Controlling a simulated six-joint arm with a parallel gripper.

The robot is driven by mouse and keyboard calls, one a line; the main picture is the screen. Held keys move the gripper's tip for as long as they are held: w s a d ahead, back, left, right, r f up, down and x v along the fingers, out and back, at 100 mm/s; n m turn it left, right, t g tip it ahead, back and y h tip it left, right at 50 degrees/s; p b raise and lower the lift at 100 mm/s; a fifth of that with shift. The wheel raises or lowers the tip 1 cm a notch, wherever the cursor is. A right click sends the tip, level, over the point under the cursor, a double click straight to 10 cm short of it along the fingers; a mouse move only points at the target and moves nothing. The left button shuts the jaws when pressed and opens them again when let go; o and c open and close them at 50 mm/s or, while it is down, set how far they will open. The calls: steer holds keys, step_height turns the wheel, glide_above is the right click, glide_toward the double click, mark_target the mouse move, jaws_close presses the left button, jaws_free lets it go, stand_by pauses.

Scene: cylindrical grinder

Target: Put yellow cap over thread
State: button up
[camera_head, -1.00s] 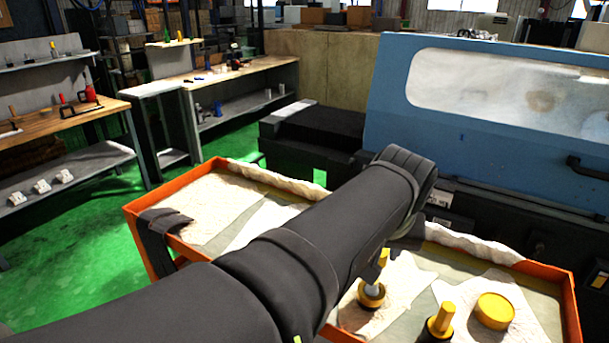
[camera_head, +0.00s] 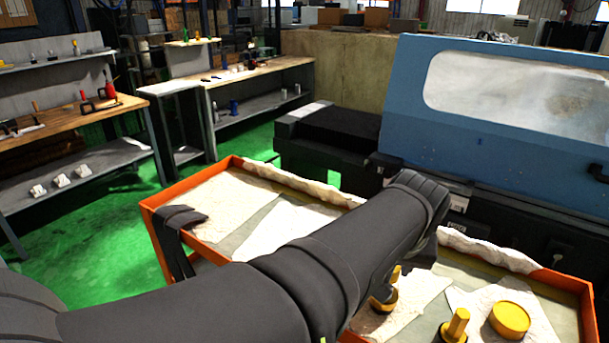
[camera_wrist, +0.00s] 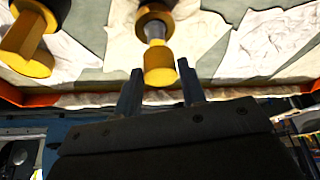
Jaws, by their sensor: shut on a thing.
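The yellow cap (camera_wrist: 159,68) sits between the two fingers of my gripper (camera_wrist: 158,76) in the wrist view. The narrow grey-white thread (camera_wrist: 155,32) is in line with the cap, on a part with a round yellow flange (camera_wrist: 153,17). I cannot tell how much of the thread is inside the cap. In the head view a bit of the cap (camera_head: 396,273) shows beside my dark wrist, just above the flange (camera_head: 384,304). My fingers and most of the thread are hidden there.
The part stands on white cloth in a tray with an orange rim (camera_head: 588,315). To its right are a yellow peg-shaped part (camera_head: 457,322) and a yellow round disc (camera_head: 510,319). The blue machine (camera_head: 480,140) stands behind the tray.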

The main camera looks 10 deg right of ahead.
steer(key=shift+f, duration=1.85)
steer(key=o, duration=1)
steer(key=v, duration=1.7)
steer(key=shift+r, duration=0.2)
steer(key=shift+f, duration=0.1)
